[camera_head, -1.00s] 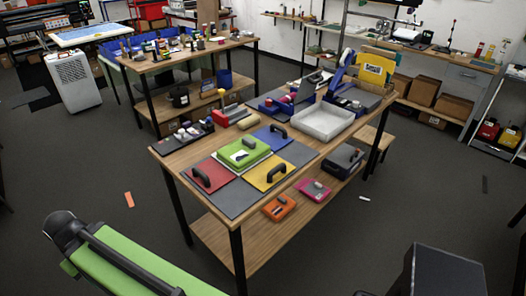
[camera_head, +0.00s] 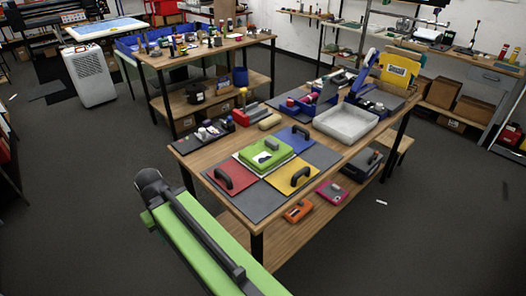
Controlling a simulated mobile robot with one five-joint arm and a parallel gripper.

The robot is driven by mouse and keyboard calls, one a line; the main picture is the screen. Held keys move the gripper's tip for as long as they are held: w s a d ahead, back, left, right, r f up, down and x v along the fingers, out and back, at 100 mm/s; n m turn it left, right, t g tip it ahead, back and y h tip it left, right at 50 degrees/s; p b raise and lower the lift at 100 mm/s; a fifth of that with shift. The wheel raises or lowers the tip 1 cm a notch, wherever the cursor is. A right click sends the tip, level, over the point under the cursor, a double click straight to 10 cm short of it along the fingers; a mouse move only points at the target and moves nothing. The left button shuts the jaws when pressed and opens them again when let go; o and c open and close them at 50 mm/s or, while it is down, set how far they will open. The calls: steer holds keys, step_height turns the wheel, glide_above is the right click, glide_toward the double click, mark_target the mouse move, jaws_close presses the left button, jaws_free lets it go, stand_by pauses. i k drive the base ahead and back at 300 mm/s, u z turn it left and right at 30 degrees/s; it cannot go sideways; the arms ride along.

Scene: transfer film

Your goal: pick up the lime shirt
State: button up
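A lime-green folded piece (camera_head: 265,152), which I take to be the lime shirt, lies flat on a pale board on the near wooden table. It has a small white patch and a grey block-like thing on top. A red panel (camera_head: 237,169), a yellow panel (camera_head: 285,187) and a blue panel (camera_head: 296,134), each with a black handle, lie around it. A long green and black link, seemingly part of my arm, crosses the lower left, apart from the shirt. I cannot make out my gripper's fingers.
The wooden table (camera_head: 186,147) also bears a white tray (camera_head: 343,134) and a blue-and-grey device. Its lower shelf holds an orange case (camera_head: 298,211) and a pink case (camera_head: 332,191). A second table (camera_head: 262,35) stands behind. Open grey floor (camera_head: 430,225) lies to the right.

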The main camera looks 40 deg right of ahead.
mark_target(262, 156)
steer(key=i, duration=0.9)
